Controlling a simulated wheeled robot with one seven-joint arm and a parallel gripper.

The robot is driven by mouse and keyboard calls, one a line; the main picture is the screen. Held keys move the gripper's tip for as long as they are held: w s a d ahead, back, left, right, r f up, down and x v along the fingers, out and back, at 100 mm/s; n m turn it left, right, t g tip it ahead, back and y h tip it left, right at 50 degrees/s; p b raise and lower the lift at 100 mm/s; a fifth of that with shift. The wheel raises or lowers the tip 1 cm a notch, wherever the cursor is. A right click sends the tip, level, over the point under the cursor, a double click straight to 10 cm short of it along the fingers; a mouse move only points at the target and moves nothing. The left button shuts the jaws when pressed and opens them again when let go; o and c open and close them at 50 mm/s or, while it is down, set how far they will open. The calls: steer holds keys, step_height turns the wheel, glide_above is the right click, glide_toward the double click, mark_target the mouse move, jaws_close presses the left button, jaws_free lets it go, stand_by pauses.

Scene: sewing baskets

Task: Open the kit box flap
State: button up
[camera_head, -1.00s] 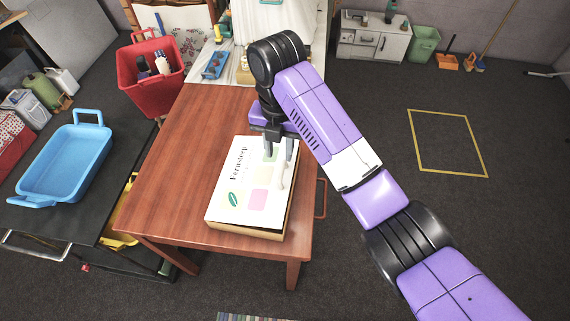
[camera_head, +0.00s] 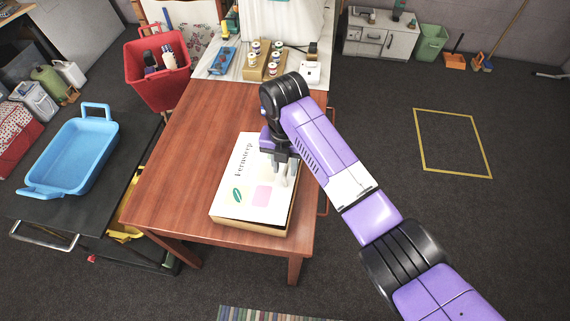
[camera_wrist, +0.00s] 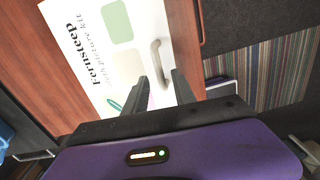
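The kit box (camera_head: 251,228) lies on the wooden table, with a white lid flap (camera_head: 241,193) printed with "Fernsteep" and coloured patches. The flap lies flat over the box. A pale bar handle (camera_wrist: 156,57) stands on the flap in the wrist view. My gripper (camera_head: 284,172) is over the right part of the flap, pointing down. In the wrist view, the two dark fingers (camera_wrist: 160,77) are apart, with the handle's near end showing between them. I cannot tell whether they touch the handle.
The wooden table (camera_head: 185,165) is clear left of the box. A red basket (camera_head: 158,85) and a blue tray (camera_head: 75,158) stand to the left. Small jars (camera_head: 275,57) stand on the white surface behind. Open floor lies to the right.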

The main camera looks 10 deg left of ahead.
jaws_close()
stand_by(1.3)
